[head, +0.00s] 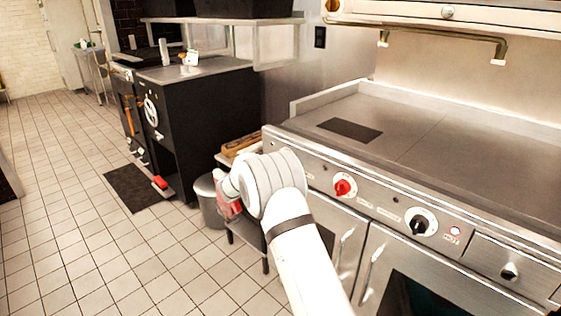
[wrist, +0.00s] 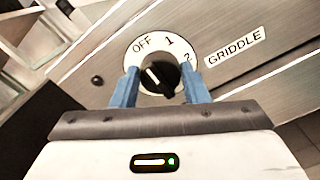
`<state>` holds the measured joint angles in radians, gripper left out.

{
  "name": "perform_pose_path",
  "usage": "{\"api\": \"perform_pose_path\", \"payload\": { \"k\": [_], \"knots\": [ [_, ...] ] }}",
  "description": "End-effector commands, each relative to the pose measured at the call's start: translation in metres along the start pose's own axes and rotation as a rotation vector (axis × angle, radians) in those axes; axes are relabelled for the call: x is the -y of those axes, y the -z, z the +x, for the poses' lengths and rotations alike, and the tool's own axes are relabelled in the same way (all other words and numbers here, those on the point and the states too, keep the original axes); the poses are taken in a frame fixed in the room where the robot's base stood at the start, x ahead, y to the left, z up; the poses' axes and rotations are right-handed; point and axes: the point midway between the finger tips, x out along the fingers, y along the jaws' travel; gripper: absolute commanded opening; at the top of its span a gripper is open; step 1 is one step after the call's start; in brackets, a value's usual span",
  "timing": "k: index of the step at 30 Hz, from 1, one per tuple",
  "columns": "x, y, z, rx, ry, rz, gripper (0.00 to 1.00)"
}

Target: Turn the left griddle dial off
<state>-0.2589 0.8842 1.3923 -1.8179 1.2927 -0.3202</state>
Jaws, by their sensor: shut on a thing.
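In the wrist view the griddle dial (wrist: 163,75) is a black knob on a white plate marked OFF, 1 and 2, with a GRIDDLE label to its right. Its white pointer line slants up and left, roughly towards OFF; I cannot tell whether it lines up exactly. My gripper (wrist: 160,88) has its blue fingers on both sides of the knob and is shut on it. In the head view my arm hides this dial and the gripper tips at the left end of the griddle front.
A red dial (head: 344,187) and a black dial (head: 419,224) sit farther right on the same panel. A grey bin (head: 208,200) stands left of the griddle, and open tiled floor (head: 80,210) lies beyond.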

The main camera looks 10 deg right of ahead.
Motion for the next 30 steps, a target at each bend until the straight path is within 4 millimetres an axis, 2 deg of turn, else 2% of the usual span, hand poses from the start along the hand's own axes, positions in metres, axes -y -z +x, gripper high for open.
{"api": "perform_pose_path", "payload": {
  "k": [10,11,18,26,30],
  "knots": [
    [0.002,0.003,-0.001,-0.004,0.002,-0.006,0.18],
    [0.002,0.003,-0.001,-0.004,0.002,-0.006,0.42],
    [0.001,0.002,0.0,-0.002,0.002,-0.003,0.62],
    [0.001,0.001,-0.001,-0.001,0.001,-0.002,0.62],
    [0.0,0.001,-0.015,-0.003,0.0,-0.002,0.62]
  ]
}}
